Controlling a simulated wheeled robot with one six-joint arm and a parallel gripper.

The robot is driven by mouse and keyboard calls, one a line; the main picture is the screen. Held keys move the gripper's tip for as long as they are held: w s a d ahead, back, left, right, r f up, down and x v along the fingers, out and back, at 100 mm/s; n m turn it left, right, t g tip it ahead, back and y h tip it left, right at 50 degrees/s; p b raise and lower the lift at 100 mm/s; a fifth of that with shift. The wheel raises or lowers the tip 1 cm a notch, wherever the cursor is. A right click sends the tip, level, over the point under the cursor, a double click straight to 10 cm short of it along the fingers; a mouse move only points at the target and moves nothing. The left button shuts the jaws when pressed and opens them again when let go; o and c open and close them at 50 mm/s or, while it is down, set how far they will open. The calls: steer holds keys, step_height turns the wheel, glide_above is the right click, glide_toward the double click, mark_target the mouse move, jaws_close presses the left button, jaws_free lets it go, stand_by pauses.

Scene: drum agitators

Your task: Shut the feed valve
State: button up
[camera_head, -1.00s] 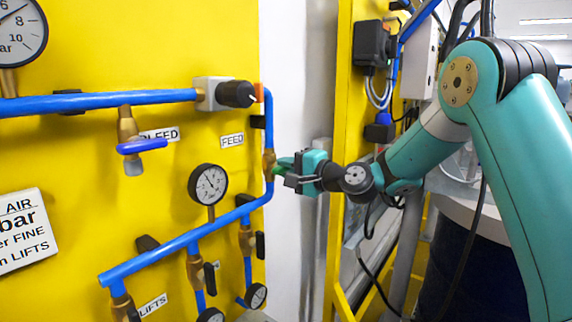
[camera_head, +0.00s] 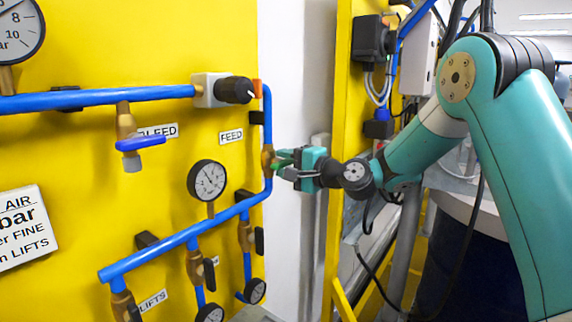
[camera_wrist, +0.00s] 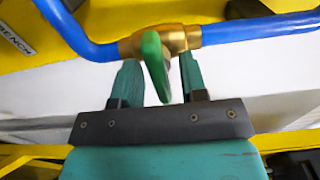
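The feed valve is a brass body (camera_head: 267,160) on the vertical blue pipe, below the FEED label (camera_head: 231,136). Its green handle (camera_wrist: 154,57) sticks out from the brass body (camera_wrist: 180,39) towards my gripper in the wrist view. My gripper (camera_head: 284,164) is at the valve, reaching in from the right. In the wrist view my gripper (camera_wrist: 159,66) is open, with one finger on each side of the handle. Gaps show between the handle and both fingers. In the head view the fingers partly hide the handle.
A blue-handled bleed valve (camera_head: 141,143) is at the left. A black knob (camera_head: 236,90) sits above the feed valve, and a pressure gauge (camera_head: 208,180) is below left. Lower black-handled valves (camera_head: 259,240) are near. A yellow post (camera_head: 352,130) stands close by the arm.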

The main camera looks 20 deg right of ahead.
steer(key=shift+s+d+b, duration=0.25)
steer(key=shift+b, duration=0.05)
steer(key=b+v, duration=0.6)
steer(key=v, duration=1)
steer(key=shift+s+b, duration=0.3)
steer(key=shift+s, duration=0.1)
steer(key=shift+d, duration=0.15)
stand_by(1.0)
